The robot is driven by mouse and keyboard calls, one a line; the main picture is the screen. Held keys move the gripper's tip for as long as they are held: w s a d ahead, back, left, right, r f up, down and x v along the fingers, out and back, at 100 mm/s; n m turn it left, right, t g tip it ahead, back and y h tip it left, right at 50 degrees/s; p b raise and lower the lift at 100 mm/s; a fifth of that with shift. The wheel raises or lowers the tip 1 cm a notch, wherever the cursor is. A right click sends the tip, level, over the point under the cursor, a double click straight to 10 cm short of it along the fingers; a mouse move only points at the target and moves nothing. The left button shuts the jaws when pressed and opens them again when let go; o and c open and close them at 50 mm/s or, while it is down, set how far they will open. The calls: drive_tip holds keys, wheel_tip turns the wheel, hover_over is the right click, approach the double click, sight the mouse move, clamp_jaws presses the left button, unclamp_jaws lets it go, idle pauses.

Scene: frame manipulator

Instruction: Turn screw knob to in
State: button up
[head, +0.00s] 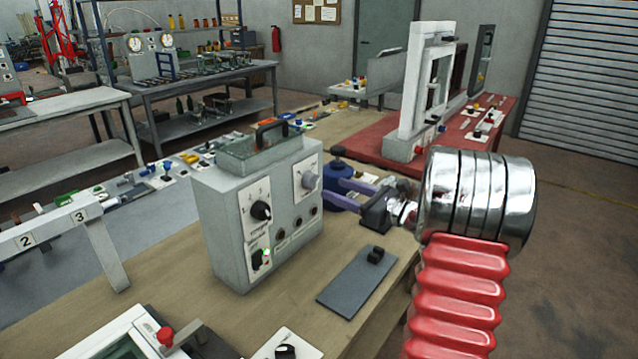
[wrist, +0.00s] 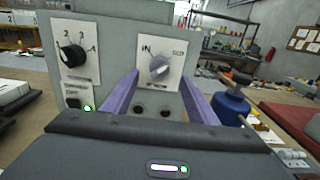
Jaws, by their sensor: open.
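The screw knob (head: 309,180) is a grey knob on a white plate at the upper right of the grey box's (head: 225,230) front face. In the wrist view the knob (wrist: 159,68) sits under an "IN" label at left and another label at right that is too small to read surely; its pointer appears tilted toward the upper right. My gripper (head: 333,184) is open and faces the panel from the right. In the wrist view its two purple fingers (wrist: 161,80) stand left and right of the knob, with visible gaps; contact is not seen.
A black selector knob (head: 261,211) and a green-lit switch (head: 259,257) are on the same panel. A blue valve body (head: 338,202) stands just behind my fingers. A grey plate with a black knob (head: 375,254) lies on the bench below. A white frame (head: 404,143) stands behind.

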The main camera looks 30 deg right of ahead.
sight(317, 181)
drive_tip(key=x, duration=0.7)
drive_tip(key=shift+w, duration=0.2)
drive_tip(key=shift+c, duration=0.4)
drive_tip(key=c, duration=1)
